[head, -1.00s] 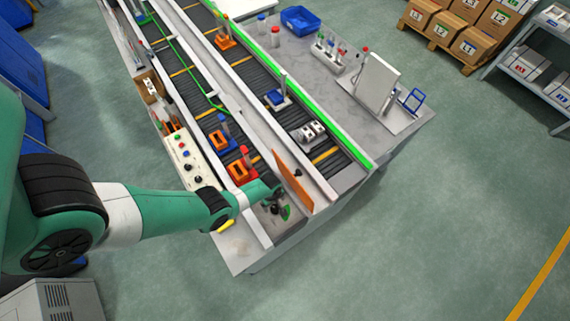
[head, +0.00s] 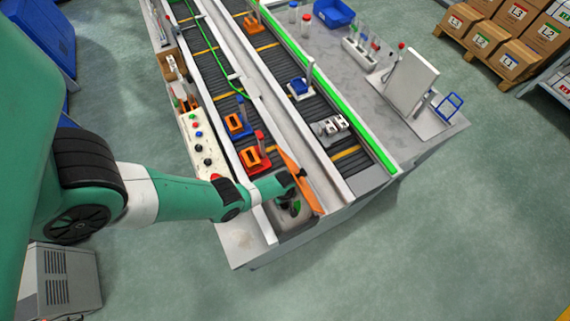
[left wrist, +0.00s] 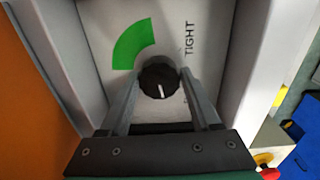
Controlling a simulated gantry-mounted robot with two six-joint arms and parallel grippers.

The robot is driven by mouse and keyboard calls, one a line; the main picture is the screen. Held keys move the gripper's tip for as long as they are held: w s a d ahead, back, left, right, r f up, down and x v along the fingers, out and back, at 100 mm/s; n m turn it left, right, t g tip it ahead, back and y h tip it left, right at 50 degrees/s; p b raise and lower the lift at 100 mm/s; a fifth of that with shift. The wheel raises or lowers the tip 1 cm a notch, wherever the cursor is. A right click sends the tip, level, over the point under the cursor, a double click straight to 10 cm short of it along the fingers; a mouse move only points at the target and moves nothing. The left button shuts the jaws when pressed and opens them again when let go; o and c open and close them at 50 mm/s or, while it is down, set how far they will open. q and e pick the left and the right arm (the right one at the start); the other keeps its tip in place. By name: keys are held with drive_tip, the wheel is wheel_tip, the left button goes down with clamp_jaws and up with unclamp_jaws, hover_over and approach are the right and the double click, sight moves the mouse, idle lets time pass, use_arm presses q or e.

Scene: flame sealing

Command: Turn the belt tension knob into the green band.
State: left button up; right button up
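The black belt tension knob (left wrist: 159,78) shows in the left wrist view on a pale panel, its white pointer line towards the bottom of the picture. The green band (left wrist: 133,45) is an arc on the panel, up and left of the knob, and the pointer is outside it. My left gripper (left wrist: 160,77) has one finger on each side of the knob, and both seem to touch it. In the head view my left gripper (head: 289,192) is over the panel at the conveyor's near end and hides most of the knob. My right gripper is not in view.
An orange plate (head: 301,183) stands close beside my left gripper. A control box (head: 201,146) with coloured buttons is to its left. Orange carriers (head: 254,158) sit on the near conveyor lane. The word TIGHT is printed right of the knob in the left wrist view.

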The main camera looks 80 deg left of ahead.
use_arm(q)
drive_tip(key=c, duration=0.9)
